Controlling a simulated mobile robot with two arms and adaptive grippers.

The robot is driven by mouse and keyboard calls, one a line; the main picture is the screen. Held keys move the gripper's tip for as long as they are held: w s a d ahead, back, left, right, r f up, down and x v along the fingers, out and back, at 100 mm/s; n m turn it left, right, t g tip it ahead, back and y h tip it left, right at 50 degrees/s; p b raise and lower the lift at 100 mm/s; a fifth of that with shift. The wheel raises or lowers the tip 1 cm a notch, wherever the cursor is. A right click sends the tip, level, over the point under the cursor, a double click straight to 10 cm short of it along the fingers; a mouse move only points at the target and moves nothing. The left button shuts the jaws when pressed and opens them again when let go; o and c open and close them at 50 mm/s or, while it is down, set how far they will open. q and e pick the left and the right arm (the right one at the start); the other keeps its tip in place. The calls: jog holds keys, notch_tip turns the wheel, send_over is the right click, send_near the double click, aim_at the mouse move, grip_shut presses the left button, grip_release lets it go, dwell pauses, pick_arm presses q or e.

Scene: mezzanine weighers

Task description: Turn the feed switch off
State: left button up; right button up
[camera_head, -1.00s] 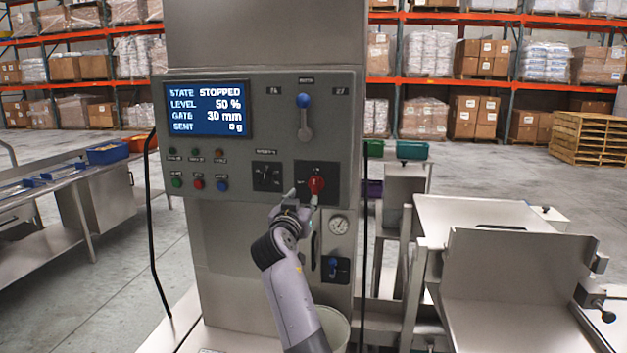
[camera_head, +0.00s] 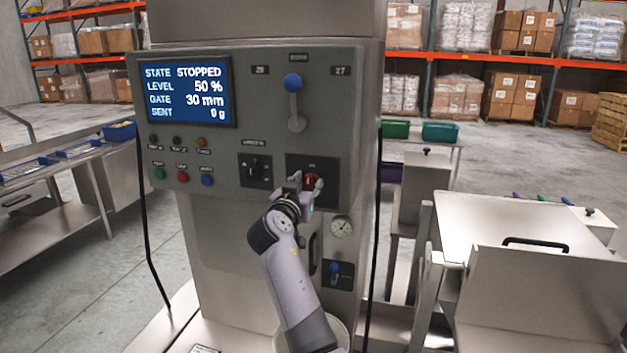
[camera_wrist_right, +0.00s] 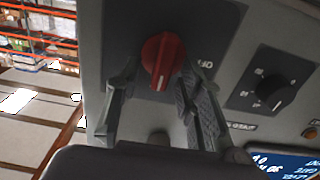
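The red rotary switch (camera_head: 311,182), likely the feed switch, sits on a dark plate at the lower right of the grey control panel (camera_head: 262,95). In the wrist view its red knob (camera_wrist_right: 162,60) has its ridge near upright, slightly tilted. My right gripper (camera_head: 303,184) is at the switch and partly covers it in the head view. In the wrist view the right gripper (camera_wrist_right: 160,82) has its fingers apart, one on each side of the knob; firm contact cannot be made out. My left gripper is out of view.
The screen (camera_head: 188,92) reads STOPPED, level 50 %, gate 30 mm. A black selector (camera_head: 254,168) is left of the red switch, a blue-knobbed lever (camera_head: 293,84) above it. A steel hopper (camera_head: 535,235) stands right.

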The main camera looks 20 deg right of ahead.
jog(key=shift+s+a+r, duration=0.1)
jog(key=shift+s+a, duration=0.05)
jog(key=shift+a, duration=0.05)
jog(key=shift+d, duration=0.1)
grip_shut()
